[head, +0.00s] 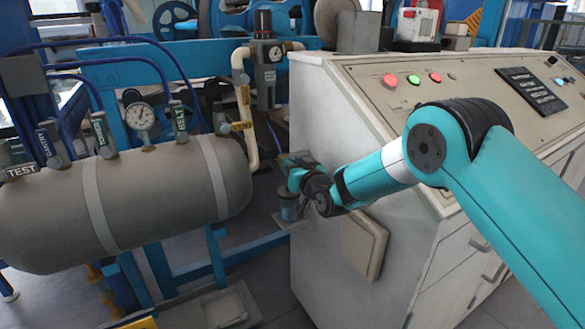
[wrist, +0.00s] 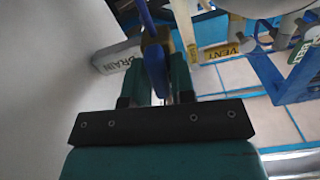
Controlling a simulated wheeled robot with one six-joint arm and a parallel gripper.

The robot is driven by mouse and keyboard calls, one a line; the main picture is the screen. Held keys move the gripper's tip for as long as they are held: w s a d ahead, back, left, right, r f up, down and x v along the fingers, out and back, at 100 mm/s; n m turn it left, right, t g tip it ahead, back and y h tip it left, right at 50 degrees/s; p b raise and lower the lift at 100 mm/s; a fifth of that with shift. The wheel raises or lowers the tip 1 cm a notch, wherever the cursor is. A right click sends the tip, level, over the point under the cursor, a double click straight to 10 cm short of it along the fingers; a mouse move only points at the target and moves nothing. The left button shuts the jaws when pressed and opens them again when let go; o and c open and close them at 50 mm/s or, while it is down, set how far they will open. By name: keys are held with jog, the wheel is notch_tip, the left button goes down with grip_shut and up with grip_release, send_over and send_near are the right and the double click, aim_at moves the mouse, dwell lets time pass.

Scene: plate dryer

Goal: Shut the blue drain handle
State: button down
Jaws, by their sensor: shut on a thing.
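My gripper (wrist: 161,68) is shut on the handle, with a dark finger on each side. In the head view my gripper (head: 291,168) is low between the grey tank and the control cabinet. The handle cannot be made out there.
The grey tank (head: 150,220) with a gauge and tagged valves is at left. The white control cabinet (head: 330,130) stands close on the right of my gripper. A yellow VENT tag (wrist: 222,50) and tiled floor show in the wrist view.

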jog(key=m+b, duration=0.1)
jog(key=m, duration=0.3)
jog(key=shift+w+d, duration=0.1)
jog(key=m, duration=0.4)
jog(key=shift+b, duration=0.3)
jog(key=m, duration=0.4)
jog(key=shift+d+f+m, duration=0.1)
jog(key=shift+m, duration=0.2)
jog(key=shift+w+f+m, duration=0.1)
jog(key=shift+m, duration=1.7)
jog(key=c, duration=1.1)
grip_release()
